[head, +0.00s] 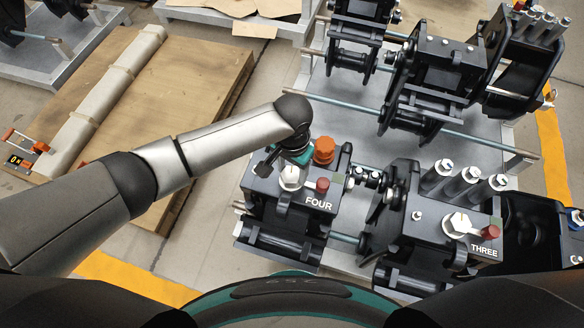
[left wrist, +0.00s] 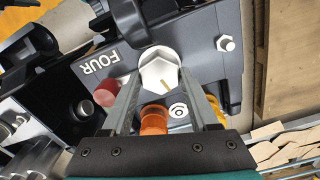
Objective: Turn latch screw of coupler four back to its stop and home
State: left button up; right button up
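Coupler four (head: 318,204) is a dark block lettered FOUR, at the middle of the head view. Its latch screw (head: 290,178) has a white hex head; in the left wrist view the head (left wrist: 159,72) carries a short yellowish line. My left gripper (head: 278,168) is at the screw from the back left. In the left wrist view its two fingers (left wrist: 160,80) stand apart, with their tips on either side of the hex head. I cannot tell whether they touch it. A red pin (left wrist: 106,92) and an orange cap (left wrist: 154,120) are close by. My right gripper is not in view.
Coupler three (head: 450,222), with its own white screw and red pin, stands to the right. More dark couplers (head: 432,75) stand behind on the grey bench. A wooden board (head: 195,85) with a long wrapped bar lies at the left.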

aim_at(292, 173)
pick_arm(q)
jog(key=c, duration=0.9)
jog(key=shift+r+m+p, duration=0.15)
jog(key=shift+m+p, duration=0.65)
jog(key=shift+p, duration=0.1)
jog(key=shift+m+p, duration=0.3)
jog(key=shift+m, duration=0.4)
jog(key=o, duration=1.4)
notch_tip(292, 173, up, 15)
jog(key=p, duration=0.4)
